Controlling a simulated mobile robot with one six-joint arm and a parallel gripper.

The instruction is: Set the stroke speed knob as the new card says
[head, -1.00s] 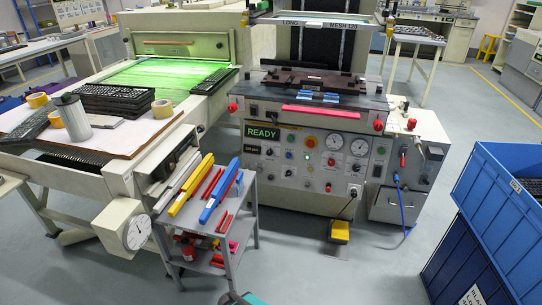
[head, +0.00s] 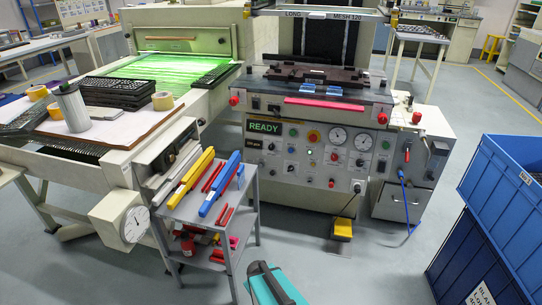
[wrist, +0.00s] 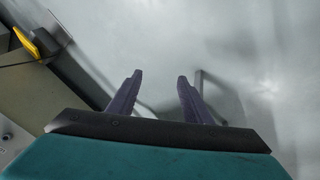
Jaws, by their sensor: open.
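The printing press's control panel (head: 315,178) faces me in the head view, with several small knobs, coloured buttons, two round gauges and a lit READY display (head: 264,127). Its lettering is too small to read, so I cannot tell which knob is the stroke speed knob. I cannot make out a new card; a label reading LONG and MESH 120 (head: 320,15) is on the frame above the press. My gripper (wrist: 159,80) is open and empty in the wrist view, pointing over grey floor. Its teal housing shows at the bottom of the head view, well short of the panel.
A grey trolley (head: 211,223) with red, yellow and blue tools stands left of the panel's front. A yellow foot pedal (head: 342,228) lies on the floor below the press. Blue crates (head: 498,190) stand at the right. Floor between trolley and crates is mostly clear.

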